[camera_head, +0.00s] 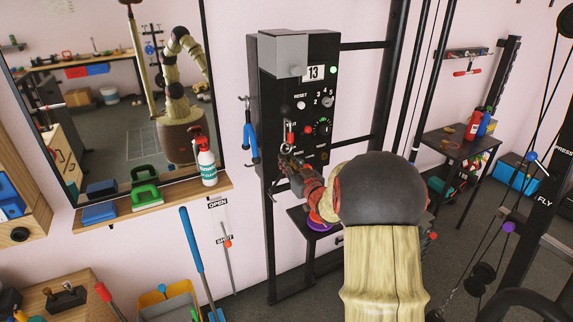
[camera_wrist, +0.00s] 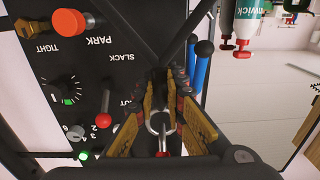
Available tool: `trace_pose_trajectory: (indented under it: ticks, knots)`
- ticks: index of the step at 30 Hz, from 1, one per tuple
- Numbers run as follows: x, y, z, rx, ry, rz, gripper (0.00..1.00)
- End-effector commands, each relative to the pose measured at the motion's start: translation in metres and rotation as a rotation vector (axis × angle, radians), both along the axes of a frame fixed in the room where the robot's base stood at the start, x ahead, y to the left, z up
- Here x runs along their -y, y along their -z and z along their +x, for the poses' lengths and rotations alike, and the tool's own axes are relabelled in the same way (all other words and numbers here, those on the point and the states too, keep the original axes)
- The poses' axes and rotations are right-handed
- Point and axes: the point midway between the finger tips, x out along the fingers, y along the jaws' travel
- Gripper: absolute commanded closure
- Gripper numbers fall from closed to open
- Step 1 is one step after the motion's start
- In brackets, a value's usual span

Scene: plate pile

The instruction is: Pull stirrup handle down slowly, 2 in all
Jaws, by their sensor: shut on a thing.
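The stirrup handle (camera_head: 290,127) is a small silver loop with a red part, hanging at the left of the black panel's front. In the wrist view, the silver loop (camera_wrist: 151,123) sits between the yellow finger pads of my gripper (camera_wrist: 160,112), with a red piece beside it. My gripper (camera_head: 289,161) is at the lower end of the handle in the head view and is shut on it. The black panel (camera_head: 267,80) carries a display reading 13 and a lit green lamp. My wrist and forearm hide the panel's lower part.
Beside the handle are a red-tipped lever (camera_wrist: 105,92), a green-marked dial (camera_wrist: 64,91) and a red PARK knob (camera_wrist: 68,22). Blue-handled tools (camera_head: 250,137) hang left of the panel. A shelf (camera_head: 150,205) holds a spray bottle (camera_head: 206,163). Weight equipment stands at right.

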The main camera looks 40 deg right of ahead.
Motion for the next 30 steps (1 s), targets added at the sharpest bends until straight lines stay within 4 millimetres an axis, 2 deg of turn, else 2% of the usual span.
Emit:
trace_pose_trajectory:
  ticks: [1,7,18,30]
  knots:
    - [-0.001,0.007,-0.001,-0.009,0.0,0.005,1.0]
    - [-0.001,0.006,-0.001,-0.009,0.0,0.005,1.0]
    - [-0.001,-0.017,-0.001,-0.007,-0.001,0.005,1.0]
    - [-0.001,-0.018,-0.001,-0.009,0.0,0.005,1.0]
